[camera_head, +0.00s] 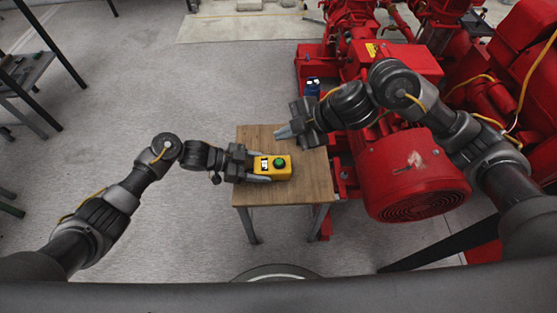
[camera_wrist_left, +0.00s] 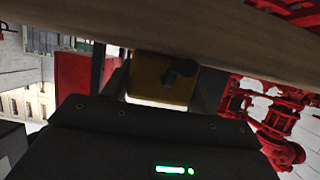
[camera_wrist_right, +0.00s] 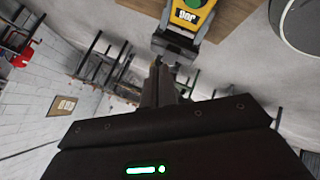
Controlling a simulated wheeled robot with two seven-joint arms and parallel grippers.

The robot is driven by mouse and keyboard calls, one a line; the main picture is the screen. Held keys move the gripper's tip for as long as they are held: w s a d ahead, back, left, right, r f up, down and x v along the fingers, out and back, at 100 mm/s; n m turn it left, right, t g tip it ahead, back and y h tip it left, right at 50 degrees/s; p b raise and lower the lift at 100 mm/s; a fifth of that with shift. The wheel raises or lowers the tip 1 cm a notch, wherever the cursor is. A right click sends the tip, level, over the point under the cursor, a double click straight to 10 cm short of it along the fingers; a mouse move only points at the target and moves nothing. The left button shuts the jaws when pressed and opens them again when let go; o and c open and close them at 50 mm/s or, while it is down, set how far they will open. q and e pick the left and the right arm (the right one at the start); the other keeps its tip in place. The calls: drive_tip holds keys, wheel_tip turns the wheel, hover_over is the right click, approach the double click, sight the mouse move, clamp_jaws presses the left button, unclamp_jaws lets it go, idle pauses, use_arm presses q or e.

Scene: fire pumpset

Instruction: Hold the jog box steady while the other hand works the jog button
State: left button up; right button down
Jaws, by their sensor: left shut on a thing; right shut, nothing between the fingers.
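The yellow jog box (camera_head: 286,173) with a green button (camera_head: 279,163) and a black-on-white label lies on the small wooden table. My left gripper (camera_head: 260,172) is shut on the box's left end. In the left wrist view the box's yellow end (camera_wrist_left: 160,78) shows between the fingers, with a black fitting on it. My right gripper (camera_head: 284,133) is shut and empty, above the table's far part, beyond the box and apart from it. In the right wrist view the shut fingers (camera_wrist_right: 160,78) point towards the box (camera_wrist_right: 188,20), and its green button (camera_wrist_right: 195,3) is cut by the top edge.
The wooden table (camera_head: 310,190) has bare room right of and in front of the box. Red pump machinery (camera_head: 410,175) stands close along the table's right side. A small blue item (camera_head: 312,87) sits near the red frame.

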hover_over(283, 165)
drive_tip(key=shift+f, duration=4.45)
drive_tip(key=shift+f, duration=0.15)
drive_tip(key=shift+f, duration=0.25)
drive_tip(key=shift+f, duration=0.5)
idle(2.6)
